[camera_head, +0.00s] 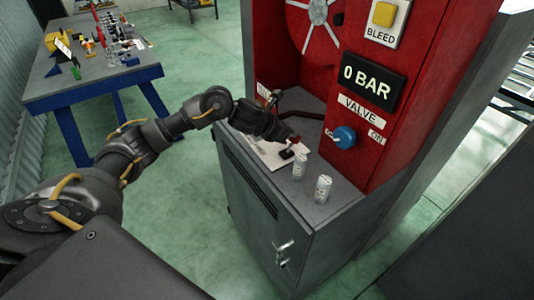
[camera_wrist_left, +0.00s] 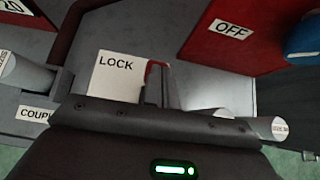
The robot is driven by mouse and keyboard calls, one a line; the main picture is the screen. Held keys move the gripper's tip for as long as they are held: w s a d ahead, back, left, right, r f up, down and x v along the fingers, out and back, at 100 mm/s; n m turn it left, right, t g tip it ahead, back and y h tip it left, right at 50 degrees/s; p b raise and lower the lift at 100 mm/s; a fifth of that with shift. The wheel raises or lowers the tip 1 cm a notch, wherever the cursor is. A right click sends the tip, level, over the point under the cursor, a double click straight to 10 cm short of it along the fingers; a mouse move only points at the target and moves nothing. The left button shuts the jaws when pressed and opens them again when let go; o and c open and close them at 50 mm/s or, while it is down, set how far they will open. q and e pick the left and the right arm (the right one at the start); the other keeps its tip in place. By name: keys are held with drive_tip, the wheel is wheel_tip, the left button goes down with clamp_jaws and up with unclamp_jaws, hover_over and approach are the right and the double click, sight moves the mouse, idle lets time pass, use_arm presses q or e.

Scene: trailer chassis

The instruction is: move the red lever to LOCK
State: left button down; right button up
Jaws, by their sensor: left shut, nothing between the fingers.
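The red lever (camera_head: 296,140) is a small red piece over a dark base on the grey cabinet top, and it is partly hidden by my left gripper (camera_head: 287,139). In the left wrist view the red lever (camera_wrist_left: 156,65) shows as a narrow red edge just beyond my shut left fingers (camera_wrist_left: 157,85). The fingers are close to the lever; I cannot tell if they touch it. A white plate reading LOCK (camera_wrist_left: 117,78) lies just left of the fingers there. My right gripper is not in view.
Two white cylinders stand on the cabinet top, one nearer the lever (camera_head: 299,166) and one nearer the front edge (camera_head: 322,189). The red panel carries a blue valve knob (camera_head: 344,137) and a 0 BAR display (camera_head: 373,84). A blue workbench (camera_head: 92,92) stands at the left.

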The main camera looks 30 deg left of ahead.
use_arm(q)
drive_tip(key=shift+r, duration=0.1)
idle(0.3)
drive_tip(key=shift+s+a+r+p, duration=0.15)
drive_tip(key=shift+s+r+p, duration=0.1)
drive_tip(key=shift+r+p, duration=0.15)
drive_tip(key=s+a+r, duration=0.2)
drive_tip(key=s+r, duration=0.2)
drive_tip(key=r, duration=0.6)
drive_tip(key=shift+s+a+r+b, duration=0.15)
drive_tip(key=shift+s+r+b, duration=0.2)
drive_tip(key=shift+s, duration=0.05)
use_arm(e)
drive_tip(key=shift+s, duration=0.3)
